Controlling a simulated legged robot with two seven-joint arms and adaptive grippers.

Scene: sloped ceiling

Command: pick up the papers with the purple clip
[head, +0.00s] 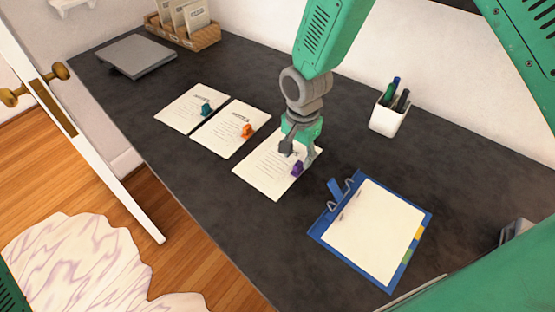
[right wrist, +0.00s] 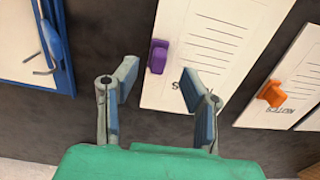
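The papers with the purple clip (head: 262,171) lie flat on the dark desk, the rightmost of three white sets. The purple clip (head: 297,170) sits on their right edge. My right gripper (head: 294,152) is over the upper right part of these papers and covers some of them. In the right wrist view, the purple clip (right wrist: 158,56) stands out between and beyond the spread fingers (right wrist: 157,88), with the papers (right wrist: 205,40) behind. The fingers are open and hold nothing. I cannot tell the exact height above the paper. My left gripper is not in view.
Papers with an orange clip (head: 224,135) and papers with a teal clip (head: 185,105) lie to the left. A blue clipboard (head: 322,222) lies to the right. A white pen cup (head: 384,120), a grey laptop (head: 135,58) and a wooden organizer (head: 205,38) stand farther back.

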